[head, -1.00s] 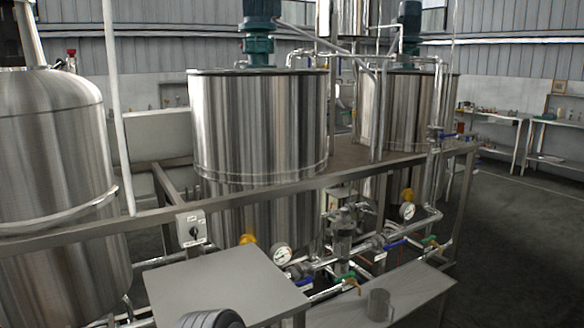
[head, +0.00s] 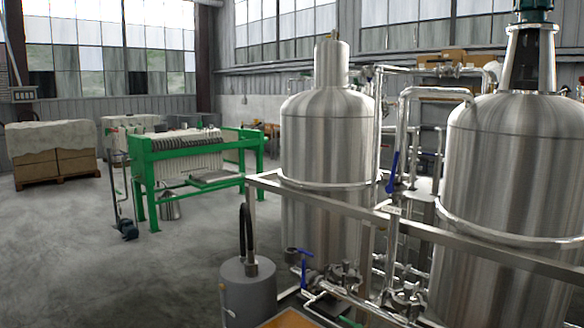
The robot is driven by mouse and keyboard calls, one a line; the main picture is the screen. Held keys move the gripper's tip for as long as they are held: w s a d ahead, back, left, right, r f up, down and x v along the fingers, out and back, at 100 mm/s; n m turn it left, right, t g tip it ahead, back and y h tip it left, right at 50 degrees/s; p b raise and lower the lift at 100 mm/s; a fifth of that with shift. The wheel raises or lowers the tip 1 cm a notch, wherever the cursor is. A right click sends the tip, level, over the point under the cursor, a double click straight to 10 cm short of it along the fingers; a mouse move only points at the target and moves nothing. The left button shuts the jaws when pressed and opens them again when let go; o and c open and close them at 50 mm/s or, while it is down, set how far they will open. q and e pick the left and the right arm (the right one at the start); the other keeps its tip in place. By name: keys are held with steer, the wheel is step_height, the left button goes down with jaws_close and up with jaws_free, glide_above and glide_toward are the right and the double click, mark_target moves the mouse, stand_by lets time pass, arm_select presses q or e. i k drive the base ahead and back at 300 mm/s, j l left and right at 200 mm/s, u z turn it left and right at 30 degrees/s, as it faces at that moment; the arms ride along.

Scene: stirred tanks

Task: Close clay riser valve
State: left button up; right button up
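No valve carries a label I can read, so I cannot tell which one is the clay riser valve. One blue valve lever (head: 391,172) stands steeply tilted, close to upright, beside the pipes between the two steel tanks. A second blue valve lever (head: 305,268) is low at the front, by the pumps below the frame rail. The left tank (head: 328,140) is domed with a narrow neck; the right tank (head: 515,160) is larger and cut off by the picture edge. Neither of my grippers is in view.
A steel frame rail (head: 340,212) crosses in front of the tanks. A grey cylinder (head: 248,292) with a black hose stands at the front. A green filter press (head: 195,165) and a pallet of boxes (head: 55,165) are at the left.

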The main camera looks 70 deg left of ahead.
mark_target(394, 170)
steer(key=u, duration=1.9)
steer(key=i, duration=1.3)
steer(key=i+j+z, duration=0.1)
steer(key=j+z, duration=0.25)
steer(key=j, duration=3.05)
